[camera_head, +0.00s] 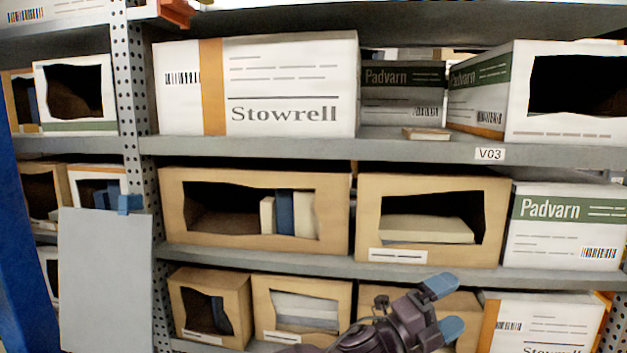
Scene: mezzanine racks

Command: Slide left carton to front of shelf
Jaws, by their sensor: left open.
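A large white Stowrell carton (280,80) with an orange band stands at the left end of the shelf labelled V03 (400,148). Its front is near the shelf's front edge. A dark green-and-grey Padvarn carton (402,95) stands farther back to its right. On the middle shelf, a brown open-fronted carton (340,215) is the leftmost one. My left gripper (446,307) is open and empty, low in front of the bottom row of cartons, with its blue fingertips apart. It looks clear of the upper cartons. My right gripper is not in view.
A white open-fronted carton (565,90) stands at the right of the upper shelf. A small flat box (426,134) lies in the gap near the front edge. A perforated upright (132,75) bounds the shelf on the left. A grey panel (105,280) hangs lower left.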

